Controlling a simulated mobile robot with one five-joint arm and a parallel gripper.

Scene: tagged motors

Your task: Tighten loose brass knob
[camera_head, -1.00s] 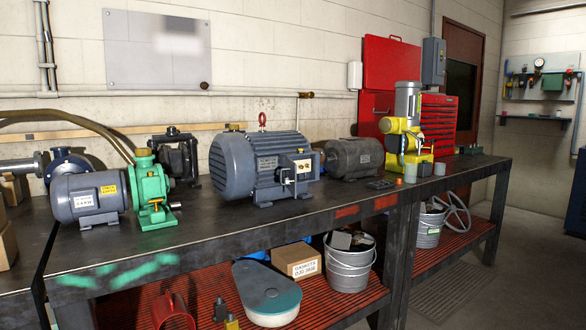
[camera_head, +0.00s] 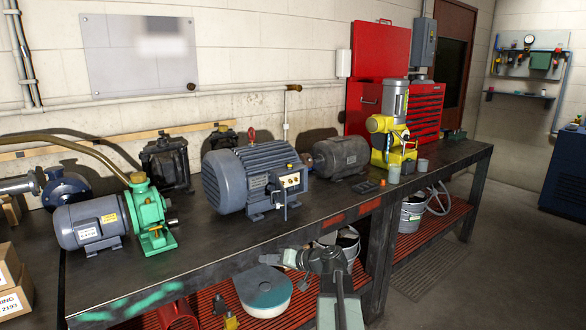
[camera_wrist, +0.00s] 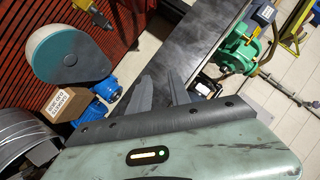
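A large grey-blue motor (camera_head: 255,178) stands on the bench. Its terminal box has a cream face (camera_head: 290,181) with small knob-like parts, too small to tell which is loose or brass. A small brass-coloured end shows on the green pump (camera_head: 149,215), and another brass-coloured fitting (camera_head: 293,87) is on the wall pipe. My arm rises at the bottom centre of the head view, in front of the bench edge and apart from the motor. In the wrist view, my gripper (camera_wrist: 162,90) has two dark fingers spread apart with nothing between them. The large motor is not clearly visible there.
A grey motor (camera_head: 341,157) and a yellow machine (camera_head: 388,140) stand to the right on the bench. The bench top (camera_head: 230,250) is clear in front. Below, the red slatted shelf (camera_head: 405,285) holds a teal-and-grey disc-ended thing (camera_head: 264,292) and buckets (camera_head: 411,215).

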